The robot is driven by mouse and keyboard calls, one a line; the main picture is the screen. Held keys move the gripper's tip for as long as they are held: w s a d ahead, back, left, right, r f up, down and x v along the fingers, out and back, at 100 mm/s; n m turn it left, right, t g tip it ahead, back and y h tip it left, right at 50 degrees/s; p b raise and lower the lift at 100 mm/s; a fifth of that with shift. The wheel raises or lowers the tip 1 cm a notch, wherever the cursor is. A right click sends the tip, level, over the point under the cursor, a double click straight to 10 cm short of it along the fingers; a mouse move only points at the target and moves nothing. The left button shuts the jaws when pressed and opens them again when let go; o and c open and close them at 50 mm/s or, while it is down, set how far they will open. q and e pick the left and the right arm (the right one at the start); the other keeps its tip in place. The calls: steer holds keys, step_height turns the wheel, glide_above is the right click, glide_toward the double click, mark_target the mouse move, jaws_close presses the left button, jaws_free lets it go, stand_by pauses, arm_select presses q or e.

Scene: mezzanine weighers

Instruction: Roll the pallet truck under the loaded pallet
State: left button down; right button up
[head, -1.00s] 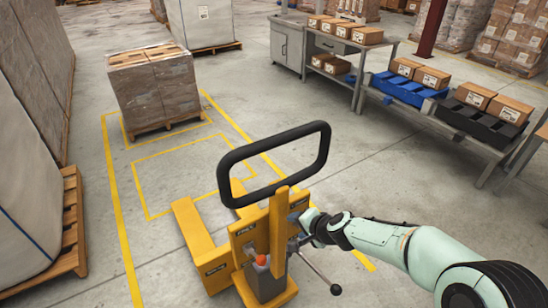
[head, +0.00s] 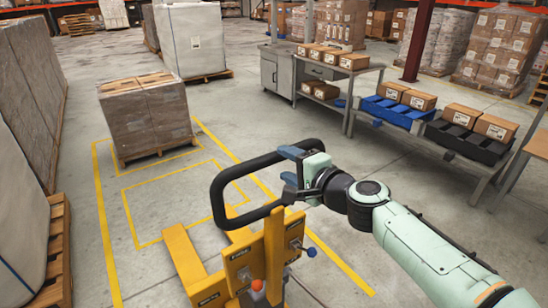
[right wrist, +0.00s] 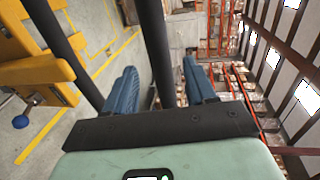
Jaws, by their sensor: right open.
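The yellow pallet truck (head: 251,262) stands in the lower middle of the head view, its forks partly hidden by its own body. Its black loop handle (head: 216,196) rises above it. My right gripper (head: 289,168) is at the right side of this loop. In the right wrist view its blue fingers (right wrist: 162,88) are open, with a black handle bar (right wrist: 154,45) between them; contact cannot be told. The loaded pallet (head: 158,150) carries wrapped brown cartons (head: 148,115) and stands beyond the truck, at the far end of yellow floor lines. My left gripper is out of view.
A wrapped load on a wooden pallet (head: 57,250) stands close on the left. A grey bench (head: 325,72) and a rack with blue trays (head: 392,112) and cartons line the right. The floor between truck and loaded pallet (head: 175,190) is clear.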

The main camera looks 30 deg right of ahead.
mark_target(278, 159)
steer(key=x, duration=0.6)
steer(key=shift+p, duration=0.4)
steer(key=shift+c, duration=0.3)
jaws_close()
